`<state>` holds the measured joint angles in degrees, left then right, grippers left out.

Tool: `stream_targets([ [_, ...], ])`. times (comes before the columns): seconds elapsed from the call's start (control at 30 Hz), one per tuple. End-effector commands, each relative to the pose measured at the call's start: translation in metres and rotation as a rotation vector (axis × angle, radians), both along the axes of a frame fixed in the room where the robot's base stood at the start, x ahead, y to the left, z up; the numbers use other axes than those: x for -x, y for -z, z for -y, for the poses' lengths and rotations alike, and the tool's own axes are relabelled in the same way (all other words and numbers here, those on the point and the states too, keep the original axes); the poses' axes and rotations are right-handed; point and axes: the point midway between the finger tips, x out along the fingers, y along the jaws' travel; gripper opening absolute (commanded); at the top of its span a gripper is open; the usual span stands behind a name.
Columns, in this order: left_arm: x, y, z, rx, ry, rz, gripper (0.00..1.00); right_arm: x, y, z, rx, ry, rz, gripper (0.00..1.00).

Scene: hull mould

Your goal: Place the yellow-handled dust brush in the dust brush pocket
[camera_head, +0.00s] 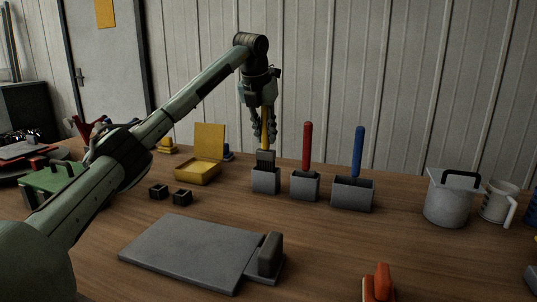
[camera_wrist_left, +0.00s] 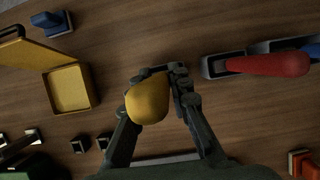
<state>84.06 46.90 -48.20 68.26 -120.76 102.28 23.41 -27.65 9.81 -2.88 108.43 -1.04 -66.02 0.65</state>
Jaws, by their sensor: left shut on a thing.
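The yellow-handled dust brush (camera_head: 265,141) stands upright with its dark head down, in the head view. My left gripper (camera_head: 264,128) is shut on its yellow handle from above. The handle's rounded end (camera_wrist_left: 148,101) shows between the fingers of my left gripper (camera_wrist_left: 155,92) in the left wrist view. The brush head is at the mouth of the leftmost grey pocket (camera_head: 265,182). Its upper part shows above the rim; I cannot tell how far its lower end is inside. My right gripper is not in view.
A red-handled tool (camera_head: 307,146) and a blue-handled tool (camera_head: 358,151) stand in grey pockets just right. An open yellow box (camera_head: 197,175) is left. Two small dark blocks and a grey slab (camera_head: 190,250) lie nearer. A grey pot (camera_head: 447,205) stands right.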

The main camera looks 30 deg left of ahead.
Motion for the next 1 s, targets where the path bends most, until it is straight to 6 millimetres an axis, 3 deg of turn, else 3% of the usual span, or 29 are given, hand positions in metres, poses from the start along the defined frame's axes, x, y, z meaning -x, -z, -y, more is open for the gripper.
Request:
stream_targets([
  [0.33,0.001,0.038,0.000,0.001,0.001,-0.001,0.00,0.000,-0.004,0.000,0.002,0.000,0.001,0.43],
  [0.73,0.000,0.044,0.000,0.000,0.001,0.001,0.00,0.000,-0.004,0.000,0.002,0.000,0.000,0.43],
  [0.77,0.000,0.044,0.001,0.000,0.001,0.001,0.21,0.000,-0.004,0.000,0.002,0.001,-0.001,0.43],
  [0.8,0.000,0.044,0.001,0.000,0.001,0.001,0.26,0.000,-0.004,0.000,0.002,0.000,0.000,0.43],
  [0.9,0.000,0.044,0.001,0.001,0.001,0.000,0.38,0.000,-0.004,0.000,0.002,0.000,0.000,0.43],
  [1.0,0.000,0.044,0.001,0.001,0.001,0.000,0.39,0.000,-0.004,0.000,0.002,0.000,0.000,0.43],
])
